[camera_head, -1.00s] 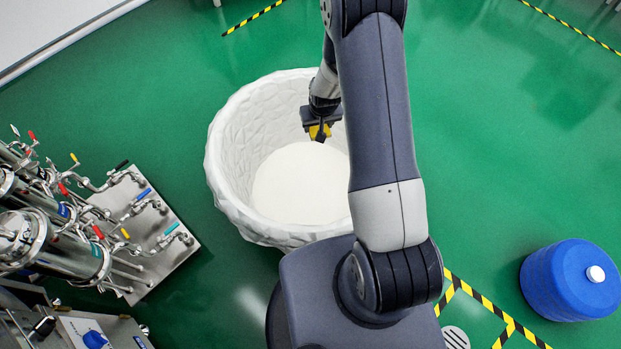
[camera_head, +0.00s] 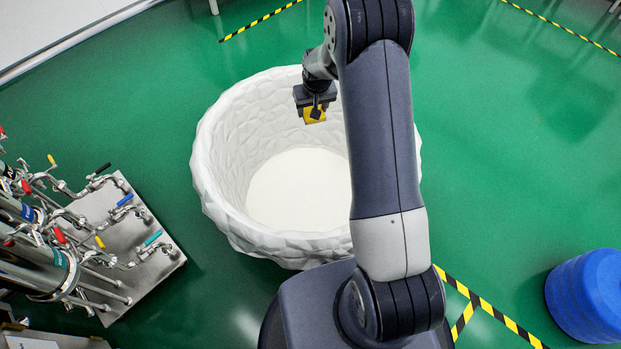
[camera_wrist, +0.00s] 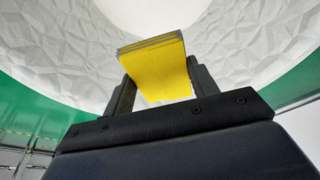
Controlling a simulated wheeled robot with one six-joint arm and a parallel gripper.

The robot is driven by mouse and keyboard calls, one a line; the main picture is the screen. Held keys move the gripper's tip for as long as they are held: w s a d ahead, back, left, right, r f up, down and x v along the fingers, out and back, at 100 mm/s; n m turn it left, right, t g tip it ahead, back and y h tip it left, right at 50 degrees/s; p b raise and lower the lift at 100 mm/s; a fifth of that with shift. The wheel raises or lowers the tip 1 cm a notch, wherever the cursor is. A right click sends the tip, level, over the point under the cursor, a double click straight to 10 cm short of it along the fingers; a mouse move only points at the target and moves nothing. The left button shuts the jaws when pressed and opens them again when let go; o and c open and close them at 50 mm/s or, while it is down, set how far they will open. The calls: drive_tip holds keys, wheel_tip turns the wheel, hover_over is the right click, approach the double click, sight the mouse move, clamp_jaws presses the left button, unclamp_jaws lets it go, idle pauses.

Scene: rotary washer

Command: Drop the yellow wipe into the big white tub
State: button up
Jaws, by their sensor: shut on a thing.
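The big white tub (camera_head: 222,165) has a faceted wall and stands on the green floor in the middle of the head view; my arm hides part of its right side. My gripper (camera_head: 314,108) is over the tub's opening, toward its far side. It is shut on the yellow wipe (camera_head: 315,116), a small folded yellow block. In the wrist view the wipe (camera_wrist: 158,72) sits between both fingers of my gripper (camera_wrist: 157,88), with the tub's white wall (camera_wrist: 60,60) beyond it. The tub's visible floor is bare.
Steel piping with coloured valve handles (camera_head: 75,235) stands on a plate at the left. A blue drum (camera_head: 588,295) stands at the lower right. Yellow-black tape (camera_head: 485,305) marks the floor. The green floor at the upper right is clear.

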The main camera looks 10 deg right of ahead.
drive_tip(key=shift+f+b, duration=1.35)
drive_tip(key=shift+f, duration=1.25)
drive_tip(key=o, duration=1)
drive_tip(key=shift+o, duration=0.2)
drive_tip(key=p+v, duration=0.2)
drive_tip(key=v, duration=0.9)
drive_tip(key=shift+f, duration=0.1)
drive_tip(key=b+x, duration=0.2)
drive_tip(key=x, duration=0.9)
drive_tip(key=shift+f, duration=0.15)
wheel_tip(320, 180, up, 6)
drive_tip(key=p, duration=0.3)
